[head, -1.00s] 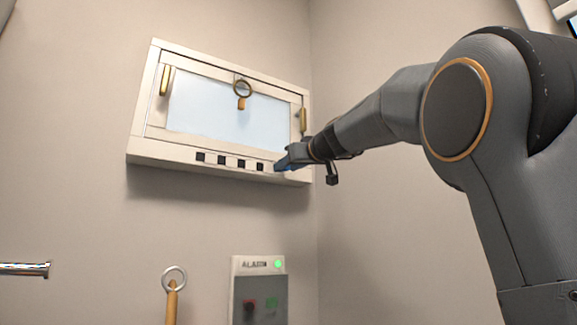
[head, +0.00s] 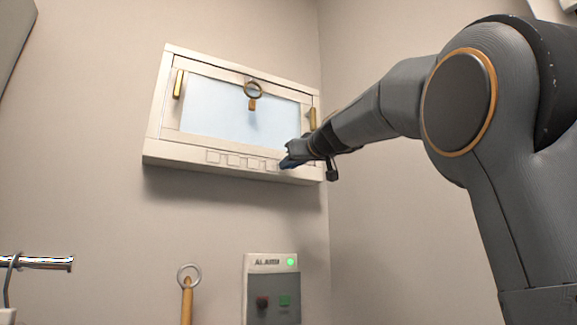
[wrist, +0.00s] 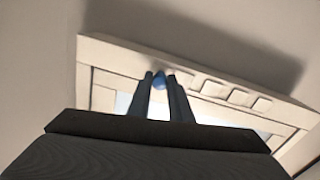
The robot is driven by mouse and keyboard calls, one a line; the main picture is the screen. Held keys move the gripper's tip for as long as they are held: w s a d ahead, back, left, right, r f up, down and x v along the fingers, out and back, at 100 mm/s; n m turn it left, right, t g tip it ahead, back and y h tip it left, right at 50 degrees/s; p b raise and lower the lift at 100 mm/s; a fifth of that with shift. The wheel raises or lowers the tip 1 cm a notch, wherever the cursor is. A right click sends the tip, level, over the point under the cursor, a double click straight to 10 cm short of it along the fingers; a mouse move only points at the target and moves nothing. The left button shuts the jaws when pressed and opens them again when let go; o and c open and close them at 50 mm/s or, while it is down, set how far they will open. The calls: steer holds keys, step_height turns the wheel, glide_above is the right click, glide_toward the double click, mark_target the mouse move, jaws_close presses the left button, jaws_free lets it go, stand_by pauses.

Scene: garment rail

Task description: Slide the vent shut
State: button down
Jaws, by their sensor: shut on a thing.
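The vent (head: 232,160) is a row of several square openings along the bottom rail of the white window frame, all now filled with pale covers. It also shows in the wrist view (wrist: 238,97), with pale squares. My gripper (head: 287,162) is at the right end of that row. In the wrist view my gripper (wrist: 161,78) is shut around a small blue knob (wrist: 159,81) on the rail. The fingers hide part of the knob and the rail close by.
Below are an alarm panel (head: 272,290) with a green light, a ringed wooden pole (head: 187,295) and a metal rail (head: 45,263).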

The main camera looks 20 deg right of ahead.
steer(key=c, duration=2)
jaws_free()
steer(key=shift+a, duration=0.15)
steer(key=o, duration=0.4)
steer(key=shift+s+a, duration=0.1)
steer(key=shift+a, duration=0.1)
steer(key=shift+s+d+b, duration=0.3)
steer(key=shift+s+b, duration=0.4)
steer(key=shift+s, duration=0.55)
steer(key=shift+s+d+b, duration=0.35)
steer(key=shift+s+b, duration=0.35)
steer(key=shift+s, duration=0.6)
steer(key=shift+s+d+b, duration=0.3)
steer(key=shift+s+b, duration=0.4)
steer(key=shift+s, duration=0.55)
